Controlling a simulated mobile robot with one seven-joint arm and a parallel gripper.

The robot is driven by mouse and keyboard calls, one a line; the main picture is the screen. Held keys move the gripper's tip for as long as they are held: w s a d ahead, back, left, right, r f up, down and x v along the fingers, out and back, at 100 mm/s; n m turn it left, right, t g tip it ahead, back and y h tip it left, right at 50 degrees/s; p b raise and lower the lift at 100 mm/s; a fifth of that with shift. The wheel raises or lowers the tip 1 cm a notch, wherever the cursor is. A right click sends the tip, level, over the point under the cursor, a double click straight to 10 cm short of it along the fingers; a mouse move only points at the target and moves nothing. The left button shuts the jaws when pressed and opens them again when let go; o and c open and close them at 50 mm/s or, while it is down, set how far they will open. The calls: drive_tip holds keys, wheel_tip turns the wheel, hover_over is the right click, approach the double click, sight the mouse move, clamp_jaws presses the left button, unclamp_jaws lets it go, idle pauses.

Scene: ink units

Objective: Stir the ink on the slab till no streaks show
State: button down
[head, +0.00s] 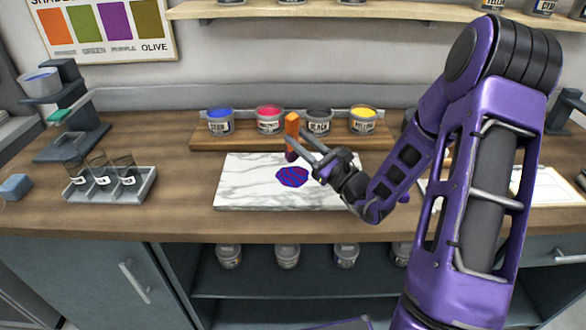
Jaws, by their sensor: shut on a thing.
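The white marbled slab (240,192) lies on the wooden counter. My gripper (297,138) is shut on an orange-handled tool (291,124), held roughly upright above the slab's back half. The tool's lower end looks dark reddish purple and is just behind the ink patch. I cannot tell whether it touches the slab.
Open tins of blue (220,121), red (269,118), black (318,121) and yellow (363,120) ink stand on a wooden board behind the slab. A rack of jars (110,181) is at left. A shade chart (104,27) hangs on the wall. The slab's left part is clear.

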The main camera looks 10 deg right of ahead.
sight(292, 149)
drive_tip(key=shift+r, duration=0.1)
drive_tip(key=shift+s+a+r+b, duration=0.1)
drive_tip(key=shift+s+r+b, duration=0.4)
drive_tip(key=shift+r, duration=0.25)
drive_tip(key=f+b, duration=0.1)
drive_tip(key=f, duration=0.1)
drive_tip(key=f+b, duration=0.2)
drive_tip(key=w+f+b, duration=0.1)
drive_tip(key=shift+f+b, duration=0.3)
drive_tip(key=shift+f, duration=0.1)
drive_tip(key=shift+s, duration=0.15)
